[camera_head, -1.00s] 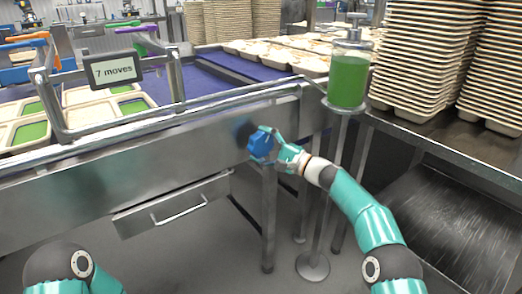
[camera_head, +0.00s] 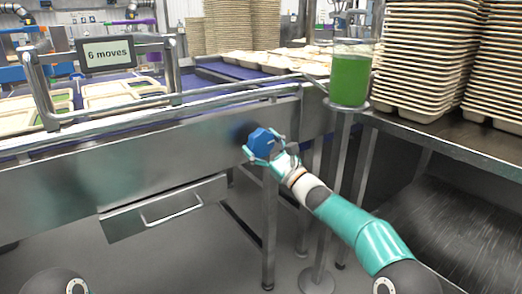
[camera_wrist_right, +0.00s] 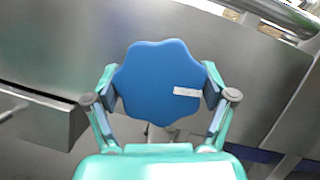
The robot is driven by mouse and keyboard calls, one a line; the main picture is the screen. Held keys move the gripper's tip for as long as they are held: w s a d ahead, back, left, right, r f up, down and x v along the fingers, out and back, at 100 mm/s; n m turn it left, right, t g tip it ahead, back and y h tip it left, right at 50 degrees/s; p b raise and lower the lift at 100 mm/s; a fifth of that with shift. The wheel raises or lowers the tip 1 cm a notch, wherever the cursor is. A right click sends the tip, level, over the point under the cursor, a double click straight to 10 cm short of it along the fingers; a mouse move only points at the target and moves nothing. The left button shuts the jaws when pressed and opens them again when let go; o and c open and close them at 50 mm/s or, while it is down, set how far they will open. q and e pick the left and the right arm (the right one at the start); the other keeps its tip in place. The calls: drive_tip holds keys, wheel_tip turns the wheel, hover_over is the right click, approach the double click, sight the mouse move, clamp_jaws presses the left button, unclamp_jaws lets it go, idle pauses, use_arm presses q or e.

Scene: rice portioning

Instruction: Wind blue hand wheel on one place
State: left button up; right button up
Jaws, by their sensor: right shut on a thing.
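The blue hand wheel (camera_head: 263,143) sits on the steel side of the conveyor, near its right end. In the right wrist view the lobed wheel (camera_wrist_right: 158,75) fills the middle, with a small white mark on its right side. My right gripper (camera_head: 268,151) is shut on the wheel, with one finger on each side of its rim; the fingers (camera_wrist_right: 160,92) also show in the right wrist view. A sign (camera_head: 107,52) on the conveyor frame reads "6 moves". My left gripper is out of the head view.
Trays (camera_head: 125,90) with green portions lie on the blue belt at left. A drawer (camera_head: 165,208) with a handle is below. A green liquid dispenser (camera_head: 350,78) stands on a post right of the wheel. Stacked trays (camera_head: 430,50) stand at the right.

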drive_tip(key=shift+w+d+f+m+t+h, duration=0.15)
drive_tip(key=shift+f+m+t+h, duration=0.25)
drive_tip(key=shift+m, duration=0.6)
drive_tip(key=shift+b, duration=0.3)
drive_tip(key=o, duration=1)
drive_tip(key=shift+r, duration=0.2)
drive_tip(key=v, duration=1.2)
drive_tip(key=shift+f, duration=0.1)
